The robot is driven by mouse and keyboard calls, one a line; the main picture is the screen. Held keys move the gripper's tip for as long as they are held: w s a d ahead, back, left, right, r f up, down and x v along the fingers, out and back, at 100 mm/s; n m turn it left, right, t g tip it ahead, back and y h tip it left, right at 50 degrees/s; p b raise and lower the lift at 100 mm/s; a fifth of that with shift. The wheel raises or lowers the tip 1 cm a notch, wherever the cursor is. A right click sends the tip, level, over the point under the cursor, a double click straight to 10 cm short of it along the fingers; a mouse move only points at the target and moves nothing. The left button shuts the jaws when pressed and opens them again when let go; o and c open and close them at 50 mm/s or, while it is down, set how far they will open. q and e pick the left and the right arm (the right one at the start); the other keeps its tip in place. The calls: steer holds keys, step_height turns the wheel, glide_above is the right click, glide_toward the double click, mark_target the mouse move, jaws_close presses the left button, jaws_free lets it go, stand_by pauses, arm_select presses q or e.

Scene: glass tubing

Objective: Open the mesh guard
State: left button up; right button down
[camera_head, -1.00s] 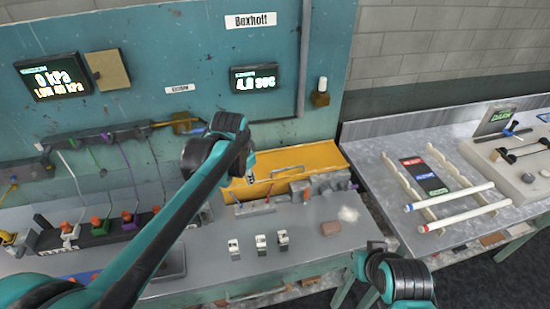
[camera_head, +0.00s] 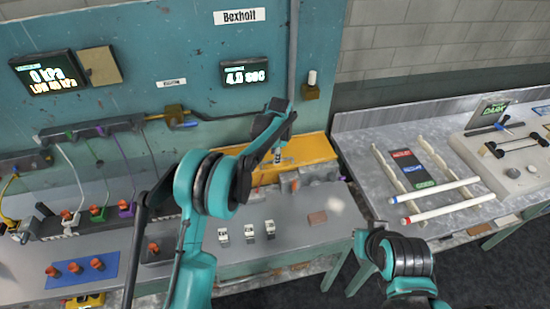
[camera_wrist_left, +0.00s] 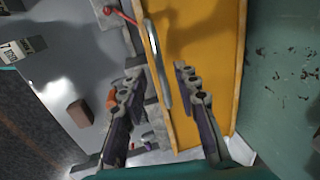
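The mesh guard appears as a yellow-orange panel (camera_head: 316,150) at the back of the grey bench, partly hidden by my left arm. In the left wrist view the panel (camera_wrist_left: 212,70) fills the middle, with a curved metal handle (camera_wrist_left: 154,50) along its left side. My left gripper (camera_head: 278,154) is in front of the panel. In the left wrist view its two fingers (camera_wrist_left: 158,70) are spread apart, with the handle's lower part between them in the picture. I cannot tell whether they touch it.
Small white switch blocks (camera_head: 246,233) and a reddish block (camera_head: 317,217) are on the grey bench before the panel. A red-tipped rod (camera_wrist_left: 122,16) lies near the handle. A side table with glass tubes (camera_head: 440,212) stands at the right.

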arm_select(q)
steer(key=shift+w+f, duration=0.2)
steer(key=shift+f, duration=0.85)
jaws_close()
steer(key=shift+a+r, duration=0.1)
